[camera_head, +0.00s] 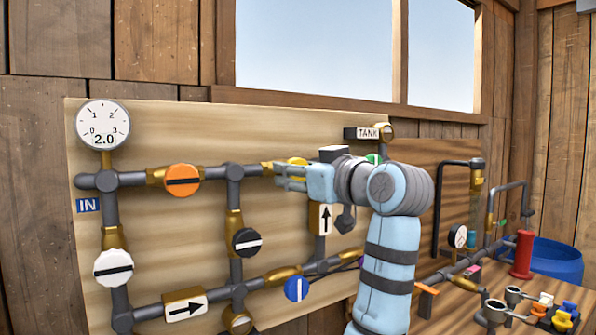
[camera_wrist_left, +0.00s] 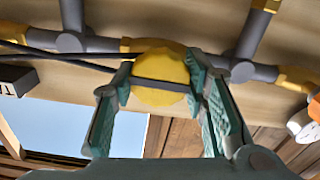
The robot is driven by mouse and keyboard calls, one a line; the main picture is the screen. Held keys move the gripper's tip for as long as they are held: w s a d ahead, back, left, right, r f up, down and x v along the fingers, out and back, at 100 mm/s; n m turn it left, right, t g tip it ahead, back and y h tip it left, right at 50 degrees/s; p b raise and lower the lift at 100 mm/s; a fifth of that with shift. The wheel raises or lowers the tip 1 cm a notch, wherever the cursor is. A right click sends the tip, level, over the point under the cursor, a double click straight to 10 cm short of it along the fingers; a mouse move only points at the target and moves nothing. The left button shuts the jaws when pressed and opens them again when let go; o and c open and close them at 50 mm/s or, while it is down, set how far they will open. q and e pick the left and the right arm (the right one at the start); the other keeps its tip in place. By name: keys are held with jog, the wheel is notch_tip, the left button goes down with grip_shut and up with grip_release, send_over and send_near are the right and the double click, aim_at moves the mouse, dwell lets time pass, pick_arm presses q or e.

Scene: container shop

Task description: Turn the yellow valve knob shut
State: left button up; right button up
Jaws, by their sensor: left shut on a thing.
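The yellow valve knob (camera_head: 298,162) sits on the upper pipe of the wooden board, partly hidden behind my left gripper (camera_head: 284,177) in the head view. In the left wrist view, the round yellow knob (camera_wrist_left: 160,64) lies between the two green fingers of my left gripper (camera_wrist_left: 159,91). The fingers are shut on it, one on each side. A dark bar crosses the knob from finger to finger and runs roughly along the pipe. My right gripper is in neither view.
On the same board are an orange knob (camera_head: 182,180), a white knob (camera_head: 113,267), a black knob (camera_head: 246,242) and a blue knob (camera_head: 297,288). A gauge (camera_head: 103,124) stands at upper left. A TANK sign (camera_head: 367,133) is above my left arm. A workbench (camera_head: 455,300) with fittings lies at right.

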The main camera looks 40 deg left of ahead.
pick_arm(q)
jog(key=m+p, duration=0.2)
jog(key=m, duration=0.2)
jog(key=shift+r+m+p, duration=0.15)
jog(key=shift+m+p, duration=0.25)
jog(key=m+p, duration=0.3)
jog(key=m, duration=0.1)
jog(key=shift+m, duration=0.3)
jog(key=m+p, duration=0.4)
jog(key=m, duration=0.1)
jog(key=shift+w+p, duration=0.1)
jog(key=shift+p, duration=0.25)
jog(key=shift+m+p, duration=1)
jog(key=shift+m, duration=0.1)
jog(key=shift+m+p, duration=0.5)
jog(key=shift+p, duration=0.05)
jog(key=shift+f, duration=0.2)
